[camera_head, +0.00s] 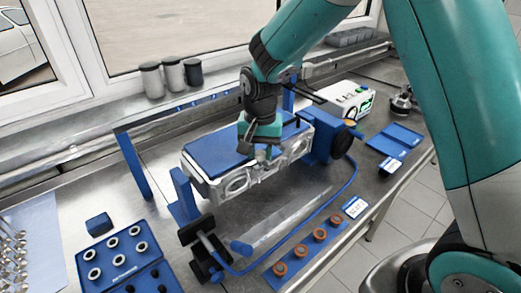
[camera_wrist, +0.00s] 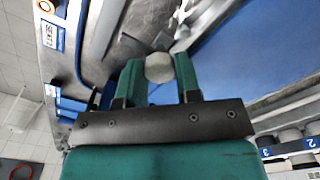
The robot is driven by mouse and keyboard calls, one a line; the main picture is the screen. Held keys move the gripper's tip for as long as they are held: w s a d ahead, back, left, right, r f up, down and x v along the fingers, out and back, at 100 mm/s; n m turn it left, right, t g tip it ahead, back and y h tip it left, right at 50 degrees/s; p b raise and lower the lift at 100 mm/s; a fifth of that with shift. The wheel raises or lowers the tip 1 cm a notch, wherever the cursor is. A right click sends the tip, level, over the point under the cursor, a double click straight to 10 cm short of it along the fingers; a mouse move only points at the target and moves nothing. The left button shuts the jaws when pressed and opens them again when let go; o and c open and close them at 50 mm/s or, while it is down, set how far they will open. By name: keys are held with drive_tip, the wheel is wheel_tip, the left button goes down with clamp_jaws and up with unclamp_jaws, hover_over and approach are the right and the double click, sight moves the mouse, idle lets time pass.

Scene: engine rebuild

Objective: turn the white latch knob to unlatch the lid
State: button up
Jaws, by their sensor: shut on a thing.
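The white latch knob (camera_wrist: 159,67) is a pale, rounded, many-sided knob between the two green fingers of my gripper (camera_wrist: 158,75) in the wrist view. My gripper is shut on it, with a finger on each side. In the head view my gripper (camera_head: 262,148) reaches down to the front upper edge of the engine block. The knob is too small and covered to make out there. The lid (camera_head: 215,148) is a flat blue panel on top of the silver block (camera_head: 240,182); it lies down flat. The lid's blue surface also fills the right of the wrist view (camera_wrist: 255,50).
A blue frame (camera_head: 133,165) stands around the block. A blue tray with metal rings (camera_head: 120,262) is at the front left. A blue strip with copper-coloured rings (camera_head: 300,255) lies at the front. A white box (camera_head: 348,97) and dark canisters (camera_head: 173,73) stand behind.

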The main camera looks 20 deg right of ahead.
sight(260, 153)
drive_tip(key=o, duration=0.9)
wheel_tip(260, 153, up, 18)
drive_tip(key=b, duration=0.3)
drive_tip(key=shift+f, duration=0.25)
drive_tip(key=s+a+f+n+y, duration=0.1)
drive_tip(key=s+n, duration=0.3)
drive_tip(key=s, duration=0.4)
drive_tip(key=s+a+f+n+y+b, duration=0.1)
drive_tip(key=s+f+n, duration=0.3)
drive_tip(key=s, duration=0.4)
drive_tip(key=s+a+f+n+y, duration=0.2)
drive_tip(key=s+n, duration=0.2)
drive_tip(key=s, duration=0.4)
drive_tip(key=shift+s+a+f+n+b, duration=0.2)
drive_tip(key=shift+s+f+n+b, duration=0.1)
drive_tip(key=shift+s+n+b, duration=0.1)
